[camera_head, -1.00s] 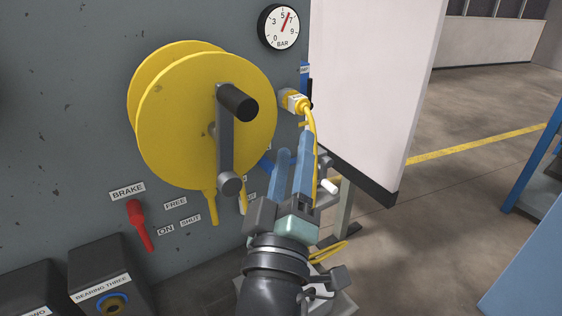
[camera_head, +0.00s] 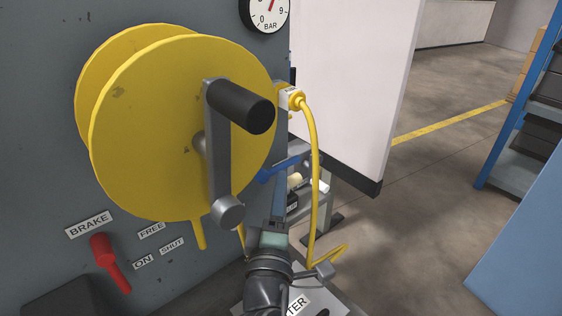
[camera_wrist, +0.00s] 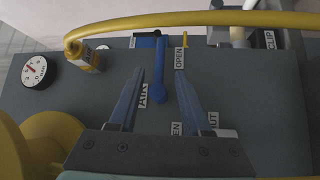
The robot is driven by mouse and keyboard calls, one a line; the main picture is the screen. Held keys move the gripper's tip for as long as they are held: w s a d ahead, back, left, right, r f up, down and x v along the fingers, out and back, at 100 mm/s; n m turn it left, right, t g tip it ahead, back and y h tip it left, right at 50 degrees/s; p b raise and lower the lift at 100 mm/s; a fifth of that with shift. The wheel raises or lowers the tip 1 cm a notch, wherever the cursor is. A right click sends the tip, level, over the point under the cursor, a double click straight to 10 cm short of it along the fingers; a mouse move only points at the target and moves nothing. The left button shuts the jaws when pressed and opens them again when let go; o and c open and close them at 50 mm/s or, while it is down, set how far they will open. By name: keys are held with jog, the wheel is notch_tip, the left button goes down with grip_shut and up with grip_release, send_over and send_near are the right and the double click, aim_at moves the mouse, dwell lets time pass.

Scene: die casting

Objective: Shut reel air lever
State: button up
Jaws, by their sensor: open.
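In the head view the blue lever (camera_head: 285,168) shows just right of the yellow reel (camera_head: 150,130). My gripper (camera_wrist: 160,72) is open, with one finger on each side of the lever; contact cannot be told. In the head view the fingers are partly hidden by the reel and crank.
A black crank handle (camera_head: 241,106) sticks out from the reel. A yellow hose (camera_head: 314,180) hangs beside my gripper and crosses the wrist view. A red brake lever (camera_head: 110,262) is at lower left. A white panel (camera_head: 350,90) stands behind; open floor lies to the right.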

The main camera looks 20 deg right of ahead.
aim_at(282, 166)
jog(key=x, duration=0.7)
grip_shut()
dwell(1.4)
